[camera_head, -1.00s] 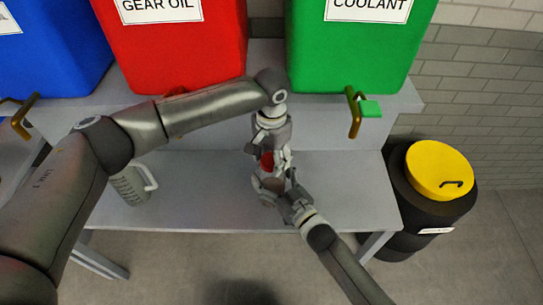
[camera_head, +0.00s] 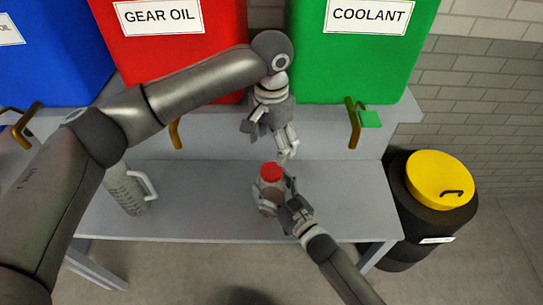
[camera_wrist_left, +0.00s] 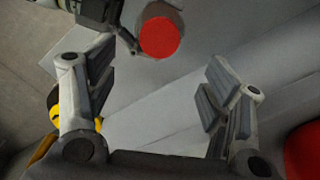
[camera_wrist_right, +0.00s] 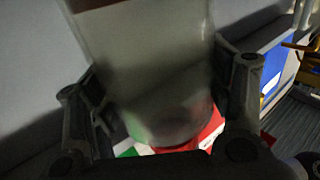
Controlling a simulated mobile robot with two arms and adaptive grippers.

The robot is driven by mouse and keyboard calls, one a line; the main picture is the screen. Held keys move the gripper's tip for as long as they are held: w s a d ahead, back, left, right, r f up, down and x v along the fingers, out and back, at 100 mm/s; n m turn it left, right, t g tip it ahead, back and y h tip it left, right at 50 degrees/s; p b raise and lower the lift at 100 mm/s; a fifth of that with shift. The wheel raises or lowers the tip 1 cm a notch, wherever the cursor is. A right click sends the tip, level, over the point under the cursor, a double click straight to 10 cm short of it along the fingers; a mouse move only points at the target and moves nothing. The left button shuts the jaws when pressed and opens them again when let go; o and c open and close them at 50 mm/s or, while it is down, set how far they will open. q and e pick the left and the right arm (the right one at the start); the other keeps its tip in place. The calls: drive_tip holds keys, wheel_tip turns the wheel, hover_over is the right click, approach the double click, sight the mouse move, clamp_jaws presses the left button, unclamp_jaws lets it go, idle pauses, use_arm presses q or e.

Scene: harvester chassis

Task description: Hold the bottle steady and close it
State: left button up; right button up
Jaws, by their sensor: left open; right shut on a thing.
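The bottle (camera_head: 268,198) is clear with a red cap (camera_head: 271,172) on its top. It stands upright at the lower shelf, and I cannot tell whether its base touches the shelf. My right gripper (camera_head: 277,203) is shut around the bottle's body; the bottle fills the right wrist view (camera_wrist_right: 150,70) between the fingers. My left gripper (camera_head: 270,142) is open and empty, above the bottle and apart from it. In the left wrist view the red cap (camera_wrist_left: 160,37) shows beyond the open fingers. I cannot tell how tightly the cap sits.
A measuring jug (camera_head: 125,190) stands at the left of the lower shelf (camera_head: 200,210). Red (camera_head: 180,60) and green (camera_head: 355,60) tanks with brass taps stand above. A black bin with a yellow lid (camera_head: 440,180) is at the right. The shelf right of the bottle is clear.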

use_arm(q)
drive_tip(key=shift+r, duration=1.35)
use_arm(e)
drive_tip(key=o, duration=2)
drive_tip(key=shift+o, duration=0.2)
drive_tip(key=v, duration=1.2)
